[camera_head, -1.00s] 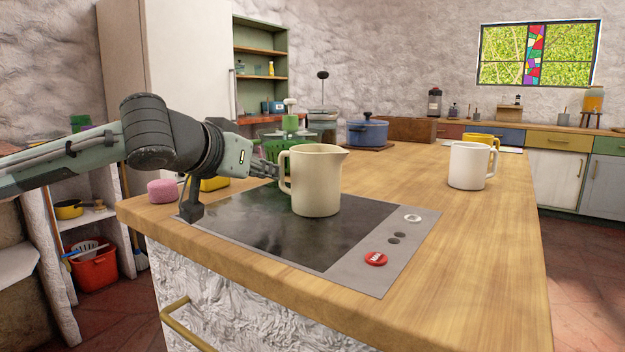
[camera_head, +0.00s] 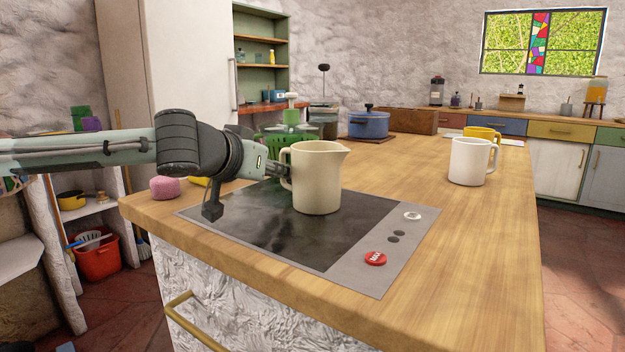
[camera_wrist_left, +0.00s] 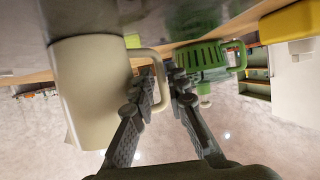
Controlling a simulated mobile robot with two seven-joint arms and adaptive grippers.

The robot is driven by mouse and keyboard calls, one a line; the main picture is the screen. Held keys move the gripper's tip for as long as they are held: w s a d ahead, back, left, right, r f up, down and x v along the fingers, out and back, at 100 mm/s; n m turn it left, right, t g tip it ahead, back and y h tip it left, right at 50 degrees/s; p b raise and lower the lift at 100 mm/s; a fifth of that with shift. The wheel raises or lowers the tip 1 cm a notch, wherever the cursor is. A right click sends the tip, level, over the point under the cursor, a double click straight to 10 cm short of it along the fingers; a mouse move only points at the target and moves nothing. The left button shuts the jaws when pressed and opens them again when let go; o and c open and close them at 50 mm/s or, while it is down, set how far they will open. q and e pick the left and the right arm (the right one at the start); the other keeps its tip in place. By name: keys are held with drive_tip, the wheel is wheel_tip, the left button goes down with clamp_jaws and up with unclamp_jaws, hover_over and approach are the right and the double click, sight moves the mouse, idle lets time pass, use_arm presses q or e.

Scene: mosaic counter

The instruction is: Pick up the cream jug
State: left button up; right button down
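The cream jug (camera_head: 317,180) stands upright on the dark cooktop (camera_head: 270,235), its handle toward the left and its spout toward the right. My left gripper (camera_head: 284,172) is at the handle side, and its fingertips are partly hidden by the jug in the head view. In the left wrist view the jug (camera_wrist_left: 88,88) fills the left side. The gripper (camera_wrist_left: 166,82) has its fingers apart there, with the outer part of the handle between or just beyond the tips. Whether they touch the handle is unclear. My right gripper is not seen.
A green pot-like object (camera_head: 290,128) stands close behind the left gripper. A pink item (camera_head: 164,187) lies by the counter's left edge. The wooden counter (camera_head: 410,180) between jug and mugs is clear.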

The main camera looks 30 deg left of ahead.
sight(283, 181)
use_arm(q)
drive_tip(key=shift+x, duration=1.05)
drive_tip(key=shift+w+a+f, duration=0.1)
drive_tip(key=shift+w+f, duration=0.1)
drive_tip(key=shift+w, duration=0.3)
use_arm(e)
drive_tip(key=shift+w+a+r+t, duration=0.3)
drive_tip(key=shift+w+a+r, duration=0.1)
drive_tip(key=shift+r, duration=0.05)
use_arm(q)
clamp_jaws()
drive_tip(key=shift+r, duration=0.2)
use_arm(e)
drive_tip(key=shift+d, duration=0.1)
